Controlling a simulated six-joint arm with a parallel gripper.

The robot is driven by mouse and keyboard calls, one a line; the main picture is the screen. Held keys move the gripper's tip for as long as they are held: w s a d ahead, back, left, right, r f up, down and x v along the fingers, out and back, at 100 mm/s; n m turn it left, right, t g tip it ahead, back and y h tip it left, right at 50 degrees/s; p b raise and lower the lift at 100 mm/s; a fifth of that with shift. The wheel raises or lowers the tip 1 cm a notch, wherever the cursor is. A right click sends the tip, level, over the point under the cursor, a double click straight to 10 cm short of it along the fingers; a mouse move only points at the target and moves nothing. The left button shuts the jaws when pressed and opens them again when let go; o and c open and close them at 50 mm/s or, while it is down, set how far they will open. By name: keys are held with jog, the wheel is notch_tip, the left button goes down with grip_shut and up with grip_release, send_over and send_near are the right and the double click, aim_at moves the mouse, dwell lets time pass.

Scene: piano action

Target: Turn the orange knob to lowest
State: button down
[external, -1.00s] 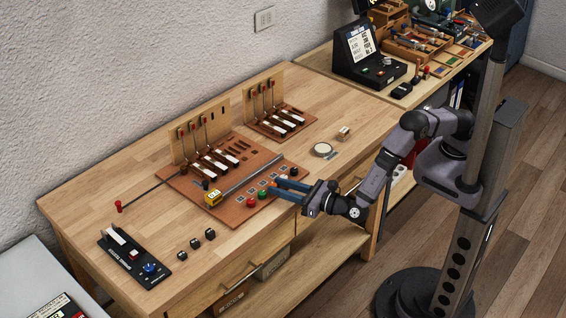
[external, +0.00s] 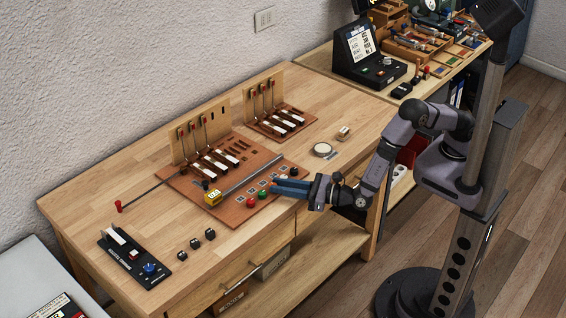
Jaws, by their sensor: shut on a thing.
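My gripper (external: 275,187) is at the front edge of the reddish-brown board, level with the row of small coloured knobs. Its two blue fingers point left and are close together, shut on a small knob in that row. The fingers hide most of this knob, and I cannot make out its colour or pointer setting. I see no orange knob clearly elsewhere. A red knob (external: 250,202) and a green knob (external: 262,194) stand just left of the fingertips.
A dark knob (external: 294,171) is behind the fingers. Several black cubes (external: 196,243) and a black panel (external: 135,257) lie at the left front.

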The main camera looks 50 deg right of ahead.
jog(key=shift+y, duration=0.3)
jog(key=c, duration=1.8)
grip_release()
jog(key=shift+c, duration=0.2)
jog(key=shift+d, duration=0.1)
jog(key=shift+n, duration=0.3)
jog(key=b+v, duration=0.1)
jog(key=v, duration=0.4)
jog(key=shift+s+d, duration=0.1)
jog(key=shift+s, duration=0.15)
jog(key=shift+b+v, duration=0.35)
jog(key=shift+v, duration=0.5)
jog(key=shift+d+r, duration=0.1)
jog(key=shift+r, duration=0.05)
